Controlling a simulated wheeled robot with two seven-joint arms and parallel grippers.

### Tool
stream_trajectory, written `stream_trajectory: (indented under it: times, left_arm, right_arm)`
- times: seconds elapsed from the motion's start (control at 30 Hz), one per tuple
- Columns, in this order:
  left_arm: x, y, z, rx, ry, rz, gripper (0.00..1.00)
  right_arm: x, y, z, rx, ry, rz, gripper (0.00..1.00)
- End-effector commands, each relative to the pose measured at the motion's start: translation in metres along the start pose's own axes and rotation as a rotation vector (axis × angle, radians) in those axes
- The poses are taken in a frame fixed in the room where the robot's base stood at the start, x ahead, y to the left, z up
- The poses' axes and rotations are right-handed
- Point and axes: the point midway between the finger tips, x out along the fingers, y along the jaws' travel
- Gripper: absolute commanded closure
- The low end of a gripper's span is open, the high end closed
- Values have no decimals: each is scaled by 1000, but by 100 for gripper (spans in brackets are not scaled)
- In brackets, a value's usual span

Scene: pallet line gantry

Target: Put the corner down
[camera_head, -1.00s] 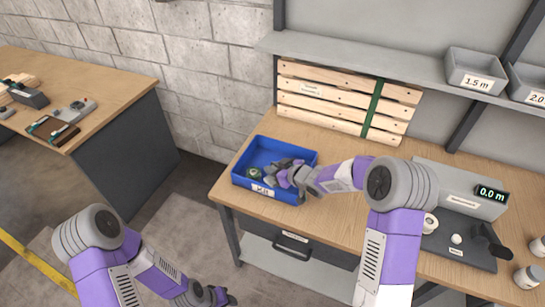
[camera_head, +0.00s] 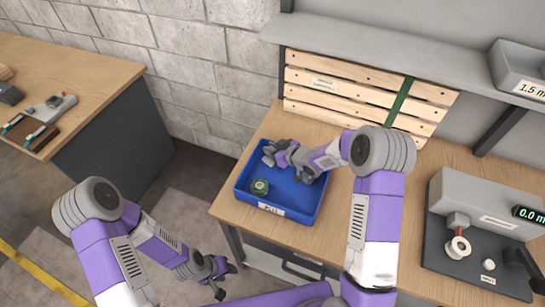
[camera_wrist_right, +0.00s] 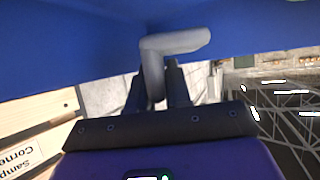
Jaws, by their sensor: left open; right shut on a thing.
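My right gripper (camera_head: 273,154) is over the far part of the blue bin (camera_head: 275,212). In the right wrist view its fingers (camera_wrist_right: 155,88) are shut on a grey L-shaped corner (camera_wrist_right: 180,42), with one leg between them and the other reaching right. Blue surfaces fill the top of that view. I cannot tell whether the corner touches the bin. In the head view the corner is hard to tell from the grey fingers. My left gripper (camera_head: 224,279) is open and empty, low beside the workbench.
Wooden slats with a green strap (camera_head: 401,98) lean behind the bin. A grey measuring device (camera_head: 483,217) stands at the right of the workbench (camera_head: 375,225). Another table (camera_head: 105,70) stands at left.

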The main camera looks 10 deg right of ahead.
Motion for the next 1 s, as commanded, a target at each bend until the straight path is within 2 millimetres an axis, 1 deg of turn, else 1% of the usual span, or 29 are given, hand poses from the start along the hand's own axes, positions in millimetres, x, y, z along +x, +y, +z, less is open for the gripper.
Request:
stream_trajectory:
  times: [0.23, 0.5, 0.67, 0.7, 0.73, 0.77, 1.0]
  left_arm:
    - [8, -3, -1, 0, 1, 0, 57]
    - [7, -2, -1, 0, 1, 0, 57]
    - [12, -4, -1, 0, 1, 0, 57]
    - [11, -4, -1, 0, 1, 0, 57]
    - [11, -4, -1, 0, 1, 0, 57]
    - [11, -4, -1, 0, 1, 0, 57]
    - [10, -4, -1, 0, 1, 0, 57]
  right_arm:
    - [16, -1, 30, 0, -2, -1, 100]
    - [17, 0, 30, -1, 1, 0, 100]
    - [19, 0, 36, 0, 0, 1, 100]
    - [19, 0, 35, 0, 0, 0, 77]
    - [18, 0, 35, 0, 0, 0, 72]
    - [18, 0, 34, 0, 0, 0, 71]
    - [18, 0, 34, 0, 0, 0, 71]
